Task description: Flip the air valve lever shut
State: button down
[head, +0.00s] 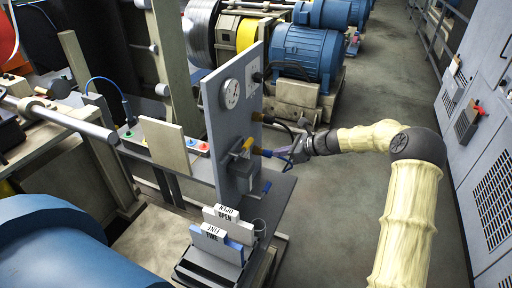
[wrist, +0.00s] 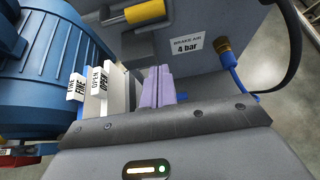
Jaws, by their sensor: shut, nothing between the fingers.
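The air valve lever has a yellow grip (wrist: 145,12) on a dark arm, at the top of the wrist view. In the head view the yellow grip (head: 246,145) shows on the side of the grey panel (head: 214,125). My gripper (head: 284,157) is in front of that side, right of the lever. In the wrist view its lilac fingers (wrist: 158,87) are shut together and empty, below the yellow grip in the picture and apart from it. A "BRAKE AIR 4 bar" label (wrist: 187,45) is right of the lever. How far the fingertips are from the panel is unclear.
A blue hose with a brass fitting (wrist: 223,50) runs close to the right of my fingers. Signs reading "OPEN" (head: 222,215) and "FINE" (head: 216,240) stand in a rack below the panel. A pressure gauge (head: 229,93) is on the panel. The floor (head: 325,210) is clear.

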aim_at(245, 148)
jog(key=w+a+f+p, duration=0.1)
jog(key=w+a+p, duration=0.2)
jog(key=a, duration=0.6)
jog(key=shift+f+p, duration=0.15)
jog(key=shift+p, duration=1.05)
jog(key=shift+w+d, duration=0.15)
jog(key=shift+r+b, duration=0.25)
jog(key=shift+b, duration=0.6)
jog(key=shift+r+n+t+b, duration=0.1)
jog(key=shift+n+t+b, duration=0.2)
